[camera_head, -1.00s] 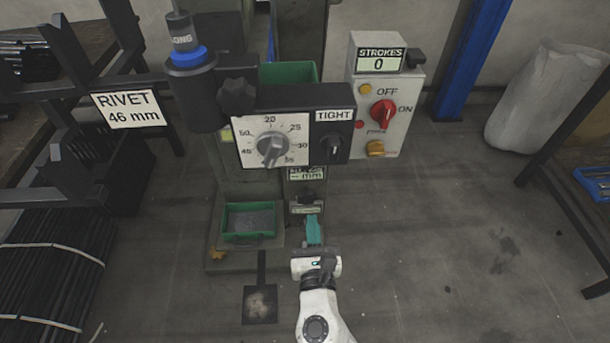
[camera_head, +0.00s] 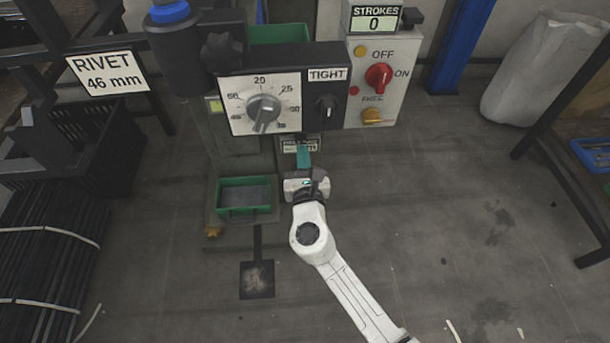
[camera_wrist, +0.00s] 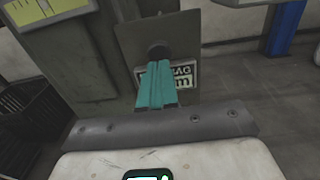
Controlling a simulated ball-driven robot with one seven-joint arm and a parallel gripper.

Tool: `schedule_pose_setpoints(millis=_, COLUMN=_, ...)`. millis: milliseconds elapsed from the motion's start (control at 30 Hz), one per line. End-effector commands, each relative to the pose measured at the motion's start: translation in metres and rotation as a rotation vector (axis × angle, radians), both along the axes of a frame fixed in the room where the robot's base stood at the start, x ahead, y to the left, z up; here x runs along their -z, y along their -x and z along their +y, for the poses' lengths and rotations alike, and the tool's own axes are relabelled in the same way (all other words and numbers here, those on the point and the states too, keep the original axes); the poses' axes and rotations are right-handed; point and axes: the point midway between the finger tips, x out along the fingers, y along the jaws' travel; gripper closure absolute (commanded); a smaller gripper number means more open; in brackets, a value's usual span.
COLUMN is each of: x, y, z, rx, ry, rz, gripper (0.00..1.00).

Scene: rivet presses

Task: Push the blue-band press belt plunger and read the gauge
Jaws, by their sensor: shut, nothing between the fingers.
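The press with the blue band (camera_head: 170,13) stands ahead, its band at the top left of the head view. My gripper (camera_head: 304,158) is shut and empty, its teal fingers pointing at the press front below the dial box. In the wrist view the fingertips (camera_wrist: 158,66) are just below a dark round plunger (camera_wrist: 158,50) on a grey plate; I cannot tell whether they touch. In the head view the gauge (camera_head: 290,147) is also partly covered and unreadable.
A dial box (camera_head: 262,110) with a TIGHT knob (camera_head: 327,107) overhangs the gripper. The control box (camera_head: 376,85) reads strokes 0. A green tray (camera_head: 245,196) and black pedal (camera_head: 257,279) are left of the arm.

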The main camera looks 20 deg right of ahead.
Motion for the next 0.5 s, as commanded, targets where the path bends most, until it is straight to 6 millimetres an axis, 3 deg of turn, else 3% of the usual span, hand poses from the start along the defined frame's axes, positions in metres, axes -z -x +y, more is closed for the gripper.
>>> schedule_pose_setpoints(millis=200, x=0.001, y=-0.022, z=-0.007, rx=0.000, ry=0.000, rz=0.000, gripper=1.00)
schedule_pose_setpoints(millis=500, x=0.000, y=-0.026, z=-0.009, rx=0.000, ry=0.000, rz=0.001, gripper=1.00)
